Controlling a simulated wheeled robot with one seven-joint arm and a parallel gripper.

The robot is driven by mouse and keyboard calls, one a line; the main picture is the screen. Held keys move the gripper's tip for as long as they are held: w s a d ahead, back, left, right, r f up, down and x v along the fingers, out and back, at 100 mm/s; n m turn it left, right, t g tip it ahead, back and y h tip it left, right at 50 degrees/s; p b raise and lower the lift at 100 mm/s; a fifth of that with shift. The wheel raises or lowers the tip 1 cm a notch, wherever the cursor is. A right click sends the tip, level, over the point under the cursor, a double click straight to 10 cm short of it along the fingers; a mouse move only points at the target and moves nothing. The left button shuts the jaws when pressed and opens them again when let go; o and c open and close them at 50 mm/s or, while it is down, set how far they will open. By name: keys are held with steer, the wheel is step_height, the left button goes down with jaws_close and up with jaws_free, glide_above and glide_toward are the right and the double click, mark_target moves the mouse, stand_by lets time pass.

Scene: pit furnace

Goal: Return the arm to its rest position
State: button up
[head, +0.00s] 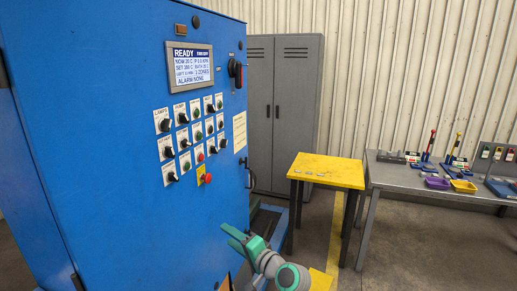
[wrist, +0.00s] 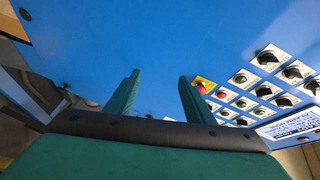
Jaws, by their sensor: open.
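My gripper (head: 236,238) is at the lower middle of the head view, in front of the lower right part of the blue control cabinet (head: 120,215). Its green fingers also show in the wrist view (wrist: 158,98), spread apart with nothing between them. The cabinet's blue face (wrist: 150,40) fills most of the wrist view beyond the fingers. The gripper appears apart from the panel. My arm reaches in from the bottom of the head view.
The cabinet carries a lit display (head: 190,67) reading READY, several knobs and buttons, and a red emergency button (head: 207,178). A yellow-topped table (head: 327,170) and a grey workbench (head: 400,176) stand right. A grey locker (head: 283,110) is behind. Floor between the tables is clear.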

steer(key=s+d+f+t+h, duration=0.1)
steer(key=s+d+f+h, duration=0.1)
steer(key=s+f, duration=0.45)
steer(key=s+d+f+m+h, duration=0.1)
steer(key=s+d+f+h, duration=0.2)
steer(key=f, duration=0.7)
steer(key=s+d+f+t+h, duration=0.1)
steer(key=s+f+h, duration=0.1)
steer(key=s+f, duration=0.5)
steer(key=s+d+f+n+h, duration=0.1)
steer(key=s+d+f+h, duration=0.15)
steer(key=s, duration=0.65)
steer(key=s+d+f+h, duration=0.1)
steer(key=s+f, duration=0.3)
steer(key=s, duration=0.4)
steer(key=s+r+n, duration=0.3)
steer(key=s+r, duration=0.2)
steer(key=s, duration=0.6)
steer(key=s+r+n+t+h, duration=0.1)
steer(key=s+r+n, duration=0.2)
steer(key=s, duration=0.9)
step_height(320, 180, up, 3)
steer(key=shift+s+a+f, duration=0.15)
steer(key=shift+s+a, duration=0.05)
steer(key=shift+a, duration=0.15)
